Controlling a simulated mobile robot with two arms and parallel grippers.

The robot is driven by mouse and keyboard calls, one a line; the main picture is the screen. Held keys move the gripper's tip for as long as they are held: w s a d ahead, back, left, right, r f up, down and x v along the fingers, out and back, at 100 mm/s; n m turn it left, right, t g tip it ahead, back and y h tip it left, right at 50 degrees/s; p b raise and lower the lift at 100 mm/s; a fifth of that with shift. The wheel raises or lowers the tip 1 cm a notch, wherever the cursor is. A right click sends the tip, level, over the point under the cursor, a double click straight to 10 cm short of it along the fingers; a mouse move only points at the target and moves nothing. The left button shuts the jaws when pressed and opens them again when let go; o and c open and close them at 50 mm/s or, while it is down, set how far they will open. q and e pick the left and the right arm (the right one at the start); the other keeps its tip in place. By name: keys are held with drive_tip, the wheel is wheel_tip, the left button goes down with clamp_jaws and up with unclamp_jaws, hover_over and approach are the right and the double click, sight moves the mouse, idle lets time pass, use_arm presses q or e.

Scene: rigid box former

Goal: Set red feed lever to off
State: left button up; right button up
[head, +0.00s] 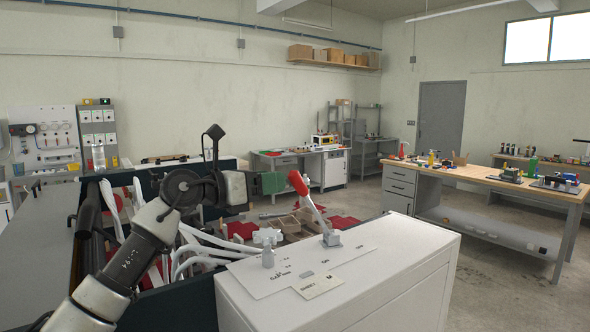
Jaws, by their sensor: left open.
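The red feed lever (299,184) stands on top of the white cabinet (380,262) in the head view. It has a red grip and a grey metal shaft that rises from a small grey base. The shaft is tilted, with the red grip up and to the left of the base. My left gripper (258,186) is open, just left of the red grip in the picture. I see a gap between them, but cannot tell their difference in depth. My right gripper is not in view.
A pale star-shaped knob (267,240) stands on the light plate (290,275), left of the lever base. Behind the cabinet is a dark-walled machine bay with white curved parts and red pieces. A wooden-topped workbench (478,177) stands at right, with open floor between.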

sight(296, 178)
use_arm(q)
drive_tip(key=p+x, duration=0.2)
drive_tip(key=x, duration=0.4)
drive_tip(key=shift+s+d+r, duration=0.1)
drive_tip(key=shift+d, duration=0.1)
drive_tip(key=shift+w, duration=0.25)
drive_tip(key=shift+c, duration=0.3)
drive_tip(key=shift+d, duration=0.1)
drive_tip(key=c, duration=0.5)
clamp_jaws()
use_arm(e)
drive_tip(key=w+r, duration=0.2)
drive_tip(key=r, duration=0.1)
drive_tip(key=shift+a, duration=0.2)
